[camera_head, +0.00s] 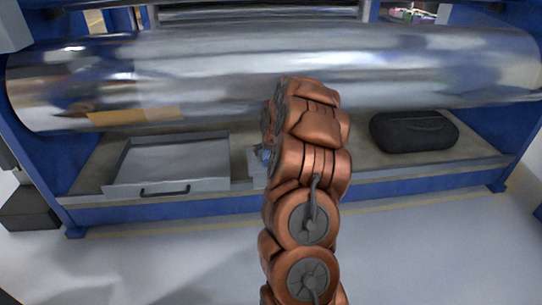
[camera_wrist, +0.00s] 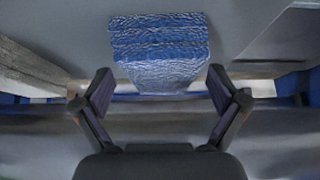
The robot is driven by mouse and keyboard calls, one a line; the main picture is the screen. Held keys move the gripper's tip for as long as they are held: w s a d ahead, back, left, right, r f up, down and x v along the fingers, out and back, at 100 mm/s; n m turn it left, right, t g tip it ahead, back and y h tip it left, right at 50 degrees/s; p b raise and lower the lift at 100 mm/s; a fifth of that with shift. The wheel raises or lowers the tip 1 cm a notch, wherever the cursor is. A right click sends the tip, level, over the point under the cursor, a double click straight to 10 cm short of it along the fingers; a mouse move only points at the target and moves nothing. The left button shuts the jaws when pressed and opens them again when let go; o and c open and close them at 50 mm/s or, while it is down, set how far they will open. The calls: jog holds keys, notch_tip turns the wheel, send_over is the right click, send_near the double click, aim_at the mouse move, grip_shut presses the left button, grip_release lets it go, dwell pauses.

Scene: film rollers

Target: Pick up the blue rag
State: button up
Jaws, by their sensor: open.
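The blue rag (camera_wrist: 160,50) is a textured, folded-looking blue cloth with pale streaks in the upper middle of the wrist view. It lies on a grey surface, with its near end lying between and a little beyond my fingertips. My gripper (camera_wrist: 160,88) is open, with one dark finger on each side and nothing held between them. In the head view my copper-coloured arm reaches over the machine's lower shelf and hides most of my gripper and the rag. Only a small bluish patch shows left of the arm, too small to tell what it is.
A large shiny metal roller (camera_head: 200,75) spans the blue machine frame above the shelf. A grey drawer-like box (camera_head: 170,165) with a dark handle is left of my arm. A black case (camera_head: 413,131) lies on the shelf at right. The floor in front is clear.

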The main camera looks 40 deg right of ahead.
jog(key=c, duration=1.1)
jog(key=shift+c, duration=0.2)
jog(key=shift+r, duration=0.5)
jog(key=r, duration=0.1)
jog(key=r+p, duration=0.1)
jog(key=shift+w+a+r, duration=0.1)
jog(key=shift+a+r, duration=0.15)
jog(key=shift+r, duration=0.1)
jog(key=w+a+p, duration=0.1)
jog(key=w+a, duration=0.2)
jog(key=a, duration=0.4)
jog(key=w+a+r, duration=0.1)
jog(key=w+a, duration=0.3)
jog(key=a, duration=0.3)
jog(key=shift+r+p, duration=0.15)
jog(key=shift+p, duration=0.25)
